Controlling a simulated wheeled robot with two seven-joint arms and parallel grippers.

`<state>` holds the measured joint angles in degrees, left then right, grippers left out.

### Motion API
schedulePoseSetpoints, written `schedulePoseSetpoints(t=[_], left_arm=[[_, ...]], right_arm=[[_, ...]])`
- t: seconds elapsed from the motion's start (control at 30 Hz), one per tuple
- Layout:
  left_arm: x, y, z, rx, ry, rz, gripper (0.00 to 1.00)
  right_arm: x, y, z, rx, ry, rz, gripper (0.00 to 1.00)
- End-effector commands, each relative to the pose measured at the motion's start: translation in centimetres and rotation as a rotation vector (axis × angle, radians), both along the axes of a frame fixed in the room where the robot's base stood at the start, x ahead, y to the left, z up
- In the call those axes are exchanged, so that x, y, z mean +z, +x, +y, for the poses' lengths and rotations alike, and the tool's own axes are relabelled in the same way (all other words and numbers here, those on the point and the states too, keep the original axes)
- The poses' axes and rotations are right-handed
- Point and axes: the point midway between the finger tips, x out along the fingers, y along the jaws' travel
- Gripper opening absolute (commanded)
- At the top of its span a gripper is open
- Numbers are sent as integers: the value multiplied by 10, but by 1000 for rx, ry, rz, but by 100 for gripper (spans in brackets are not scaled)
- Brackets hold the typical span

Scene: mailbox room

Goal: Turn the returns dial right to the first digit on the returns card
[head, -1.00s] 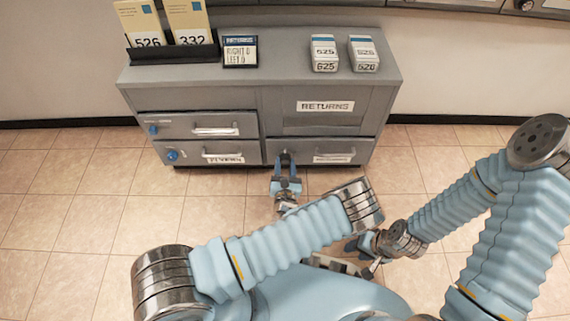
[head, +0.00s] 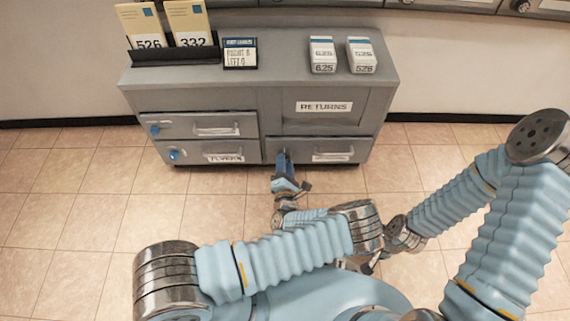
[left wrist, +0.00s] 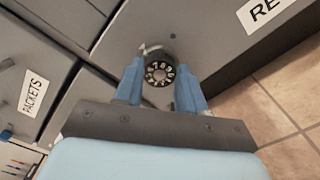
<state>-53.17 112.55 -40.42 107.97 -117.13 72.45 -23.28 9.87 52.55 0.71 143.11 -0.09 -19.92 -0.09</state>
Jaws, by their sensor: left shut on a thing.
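The returns dial (left wrist: 160,72) is a dark round knob with white digits around its face. In the left wrist view it sits between the two blue fingers of my left gripper (left wrist: 161,88), which is shut on it. In the head view my left gripper (head: 283,158) reaches the left end of the lower right drawer front (head: 310,145), hiding the dial. The returns card (head: 239,54), black-framed, stands on the cabinet top; it has a right line and a left line, but its digits are too blurred to read surely. My right gripper (head: 372,263) is mostly hidden behind my left arm.
The grey cabinet (head: 300,85) has a panel labelled RETURNS (head: 324,107) and two left drawers with blue knobs (head: 174,155). Tiled floor is clear either side.

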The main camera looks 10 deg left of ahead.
Motion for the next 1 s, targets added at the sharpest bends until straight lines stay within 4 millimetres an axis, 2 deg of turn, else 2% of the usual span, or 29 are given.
schedulePoseSetpoints(t=[0.3,0.73,0.77,0.9,1.0], left_arm=[[-1,0,-1,-2,76,22,9],[-1,0,-1,-2,82,23,9],[-1,0,-1,-2,82,23,43],[-1,0,-1,-1,82,22,64],[0,0,-1,-1,82,22,65]], right_arm=[[1,0,0,0,0,0,43],[1,0,0,0,0,0,43],[1,0,0,0,0,0,43],[1,0,0,0,0,0,43],[1,0,0,0,0,0,43]])
